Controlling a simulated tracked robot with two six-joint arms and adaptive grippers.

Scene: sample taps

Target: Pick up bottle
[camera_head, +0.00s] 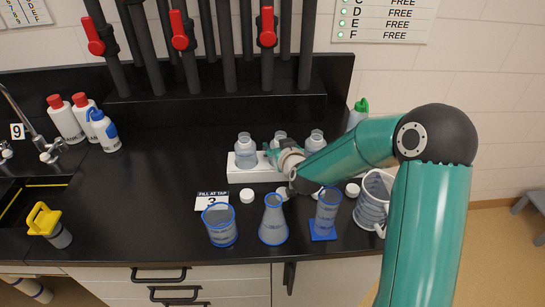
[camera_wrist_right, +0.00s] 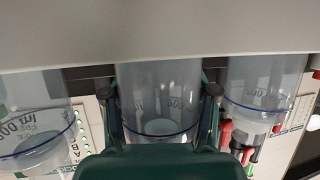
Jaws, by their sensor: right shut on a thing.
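Three clear bottles stand in a row in a white rack (camera_head: 235,174) on the black bench: a left bottle (camera_head: 246,150), a middle bottle (camera_head: 280,137) and a right bottle (camera_head: 315,140). My right gripper (camera_head: 274,154) is at the front of the middle bottle, and its arm hides part of the rack. In the right wrist view the middle bottle (camera_wrist_right: 160,95) is between the two fingers, which are shut on it. Its neighbours show on either side, apart from the fingers. The gripper's body hides the lower picture. My left gripper is not in view.
White caps (camera_head: 247,196), a blue-rimmed beaker (camera_head: 219,226), a flask (camera_head: 272,222), another vessel (camera_head: 327,210) on a blue pad and a jug (camera_head: 373,202) stand in front of the rack. Pipes with red taps (camera_head: 181,43) rise behind. The bench left of the rack has free room.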

